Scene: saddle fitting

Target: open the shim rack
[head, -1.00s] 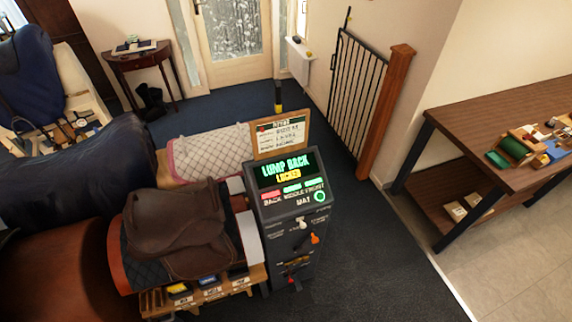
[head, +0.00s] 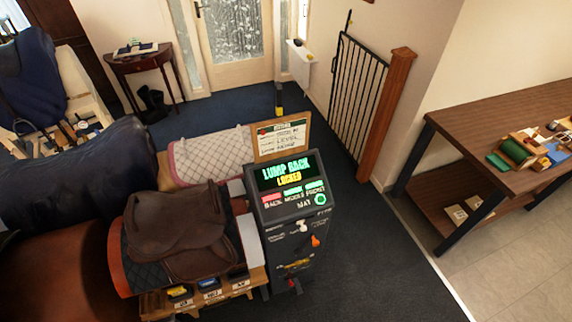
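The shim rack appears to be the wooden rack (head: 152,306) low under the saddle, at the bottom of the head view. It has small labelled compartments, with a yellow item (head: 178,291) in one and dark items in others. I cannot tell whether the rack is open or shut. The brown saddle (head: 178,230) sits above it on a dark quilted pad (head: 142,258). Right of it stands the black console (head: 286,220), its screen reading "LUMP BACK LOCKED". An orange knob (head: 316,241) and a white knob (head: 302,226) are on its front. Neither gripper shows.
A wooden workbench (head: 480,140) with green and blue items stands at right. A black gate (head: 357,90) with a wooden post is behind. A dark blue saddle (head: 75,172) is at left. The dark carpet (head: 370,250) right of the console is clear.

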